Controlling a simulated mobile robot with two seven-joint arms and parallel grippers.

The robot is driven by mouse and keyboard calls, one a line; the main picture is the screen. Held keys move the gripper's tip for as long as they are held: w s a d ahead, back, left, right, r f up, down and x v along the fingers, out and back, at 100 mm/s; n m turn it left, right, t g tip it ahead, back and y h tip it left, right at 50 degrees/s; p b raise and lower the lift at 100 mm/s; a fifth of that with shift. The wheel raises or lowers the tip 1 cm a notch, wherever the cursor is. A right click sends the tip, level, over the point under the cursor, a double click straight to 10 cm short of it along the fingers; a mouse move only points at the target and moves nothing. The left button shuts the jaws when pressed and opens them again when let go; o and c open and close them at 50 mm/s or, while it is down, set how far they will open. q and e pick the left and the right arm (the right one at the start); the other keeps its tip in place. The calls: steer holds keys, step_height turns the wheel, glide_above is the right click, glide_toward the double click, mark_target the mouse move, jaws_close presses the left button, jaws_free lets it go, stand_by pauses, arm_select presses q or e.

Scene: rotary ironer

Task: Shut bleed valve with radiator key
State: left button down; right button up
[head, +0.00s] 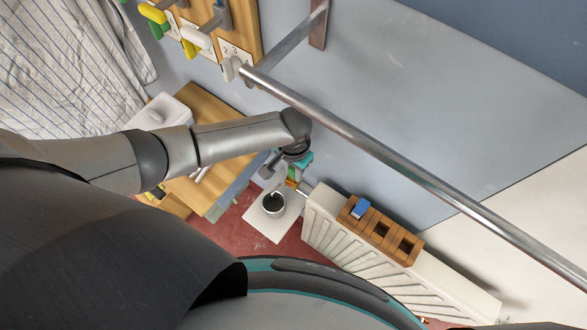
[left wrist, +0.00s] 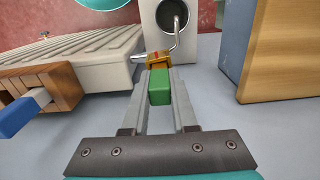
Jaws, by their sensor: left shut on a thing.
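My left gripper (head: 289,170) is beside the left end of the white radiator (head: 350,252). In the left wrist view, the gripper (left wrist: 159,84) is shut on a green block-shaped key handle (left wrist: 159,92). The far end of the green handle meets a brass-orange valve block (left wrist: 158,60), and I cannot tell how far the key sits on it. A short pipe joins the block to the radiator, and a thin bent grey tube (left wrist: 177,38) runs from it to a dark cup (left wrist: 173,17). My right gripper is not in view.
A wooden rack (head: 352,222) with a blue-handled piece (head: 361,208) sits on the radiator. The cup stands on a white plate (head: 259,228). A metal rail (head: 400,175) crosses above. A wooden cabinet (head: 208,190) stands left of the gripper.

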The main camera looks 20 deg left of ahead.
arm_select(q)
steer(key=shift+m, duration=0.9)
steer(key=c, duration=0.6)
jaws_free()
step_height(320, 180, up, 12)
steer(key=p, duration=0.3)
